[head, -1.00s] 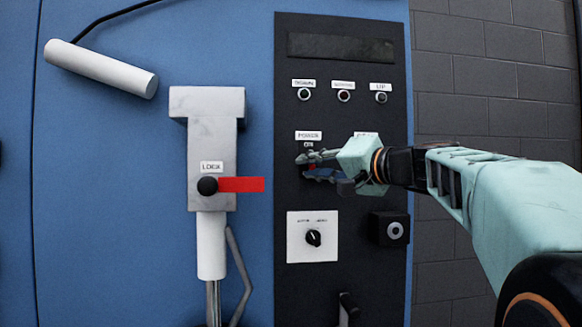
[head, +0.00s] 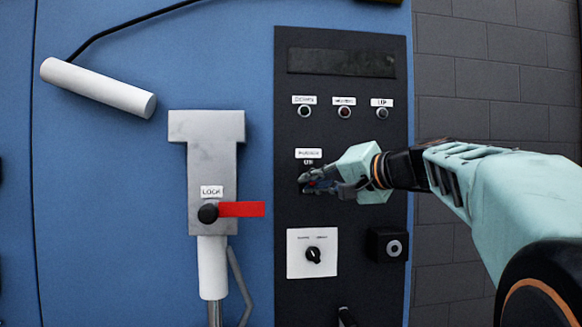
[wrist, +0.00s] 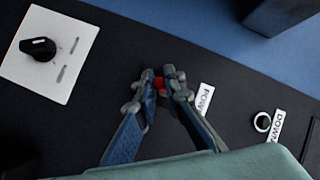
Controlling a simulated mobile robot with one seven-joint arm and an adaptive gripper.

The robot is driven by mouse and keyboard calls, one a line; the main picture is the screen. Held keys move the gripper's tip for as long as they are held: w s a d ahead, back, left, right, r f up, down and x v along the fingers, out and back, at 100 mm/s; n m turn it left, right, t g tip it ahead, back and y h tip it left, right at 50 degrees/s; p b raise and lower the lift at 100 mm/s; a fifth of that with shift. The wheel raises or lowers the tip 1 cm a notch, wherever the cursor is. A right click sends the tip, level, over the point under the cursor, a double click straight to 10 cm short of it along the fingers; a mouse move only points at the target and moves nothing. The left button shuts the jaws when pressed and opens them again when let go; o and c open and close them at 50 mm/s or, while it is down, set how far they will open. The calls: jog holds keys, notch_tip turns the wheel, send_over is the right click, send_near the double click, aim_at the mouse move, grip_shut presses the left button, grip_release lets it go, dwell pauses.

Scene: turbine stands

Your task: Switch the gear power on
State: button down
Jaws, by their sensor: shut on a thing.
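The black control panel (head: 345,135) carries a POWER label (head: 308,153) with a small switch under it, mostly covered by my fingers in the head view. My gripper (head: 306,184) reaches in from the right, its fingertips at the switch just below that label. In the wrist view my gripper (wrist: 161,80) is closed around the small red power switch (wrist: 160,84), which shows between the two fingertips. The POWER label (wrist: 205,98) lies just right of the fingers there. The switch's exact position is hidden.
DOWN, middle and UP buttons (head: 344,112) sit above. A white plate with a black rotary knob (head: 313,254) and a black box with a round lock (head: 394,248) sit below. A red LOCK handle (head: 242,209) is to the left.

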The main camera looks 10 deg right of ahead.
jog(key=shift+r+m+g+h+p, duration=0.5)
jog(key=shift+g+p, duration=0.6)
jog(key=shift+p, duration=2.8)
jog(key=shift+r+m+g+h+p, duration=0.2)
jog(key=shift+r+m+g+p, duration=0.55)
jog(key=shift+p, duration=3.1)
jog(key=g+p, duration=0.1)
jog(key=p, duration=0.1)
jog(key=g+p, duration=0.1)
jog(key=p, duration=0.1)
jog(key=shift+w+r+p, duration=0.1)
jog(key=shift+r+p, duration=0.15)
jog(key=shift+p, duration=0.15)
jog(key=shift+f+g+p, duration=0.1)
jog(key=shift+g+p, duration=0.25)
jog(key=shift+p, duration=0.85)
jog(key=c, duration=2)
grip_release()
jog(key=v, duration=1.2)
jog(key=shift+a, duration=0.2)
